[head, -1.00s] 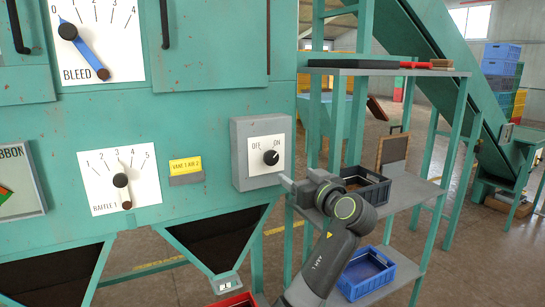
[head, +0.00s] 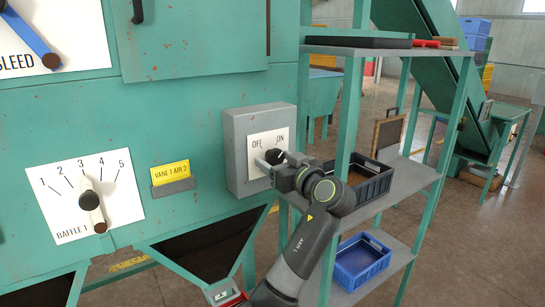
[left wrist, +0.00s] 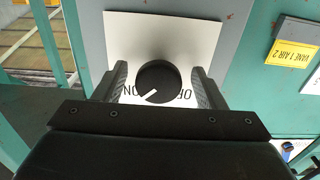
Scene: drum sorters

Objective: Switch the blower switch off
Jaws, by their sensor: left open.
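The blower switch is a black round knob (head: 273,157) on a white plate marked OFF and ON, fixed to a grey box (head: 235,155) on the teal machine. In the left wrist view, upside down, the knob (left wrist: 157,82) shows a white pointer line towards ON. My left gripper (head: 268,165) is at the plate, partly hiding the knob in the head view. In the left wrist view its open fingers (left wrist: 158,88) stand on both sides of the knob, with small gaps visible. My right gripper is not in view.
A yellow VANE 1 AIR 2 label (head: 171,174) and the BAFFLE 1 dial (head: 88,201) are left of the box. A teal shelf rack (head: 410,185) with a dark crate (head: 372,187) and a blue crate (head: 362,262) stands close on the right.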

